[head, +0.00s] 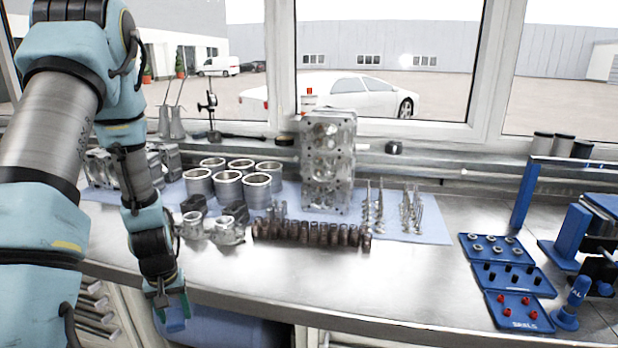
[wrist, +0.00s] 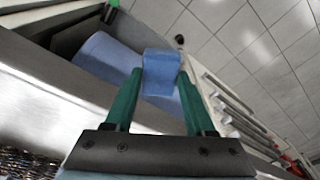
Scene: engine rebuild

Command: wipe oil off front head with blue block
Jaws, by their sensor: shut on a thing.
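My gripper (head: 171,300) hangs at the front edge of the bench, at the lower left of the head view, pointing down. Its green fingers are shut on a blue block (head: 175,319), which also shows between the fingertips in the wrist view (wrist: 160,70). A grey metal cylinder head (head: 328,165) stands upright on the blue mat by the window, well behind and right of my gripper. More grey castings (head: 103,168) stand at the left, partly hidden by my arm. I cannot tell which is the front head, and no oil is clear to see.
Several cylinder liners (head: 228,188), pistons (head: 225,229) and a row of dark springs (head: 312,234) stand between my gripper and the upright head. Valves (head: 411,211) stand right of it. Blue trays (head: 507,280) lie at right. A blue rounded object (head: 240,328) is below the bench edge.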

